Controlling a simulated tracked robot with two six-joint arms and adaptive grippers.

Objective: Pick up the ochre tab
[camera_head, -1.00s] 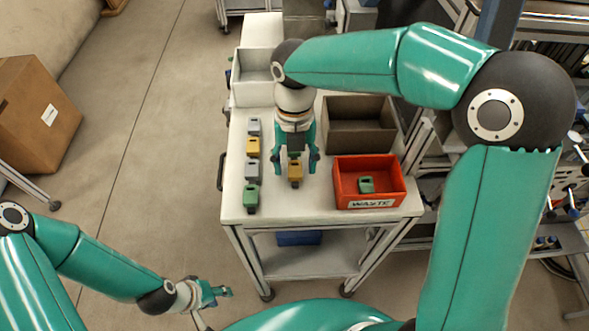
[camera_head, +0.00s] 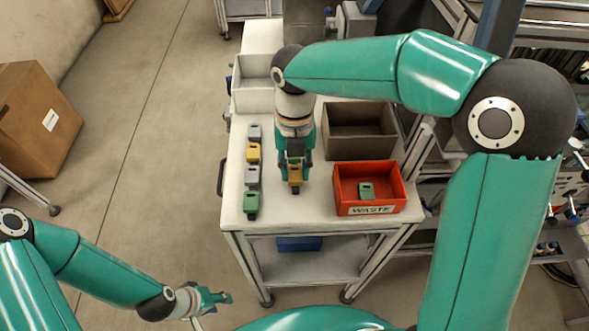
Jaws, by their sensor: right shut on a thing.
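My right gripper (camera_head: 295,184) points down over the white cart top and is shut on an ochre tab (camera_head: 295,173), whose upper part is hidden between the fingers. A second ochre tab (camera_head: 253,153) lies in the column of tabs to the left, between a grey tab (camera_head: 254,133) and another grey tab (camera_head: 252,177). A green tab (camera_head: 251,203) is at the near end of that column. My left gripper (camera_head: 222,298) is low at the bottom, off the cart; its fingers are too small to read.
A red bin (camera_head: 341,193) marked WASTE holds a green tab (camera_head: 367,190). A brown open box (camera_head: 330,147) stands behind it, and a white bin (camera_head: 252,98) stands at the back left. Bare cart top lies in front of my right gripper.

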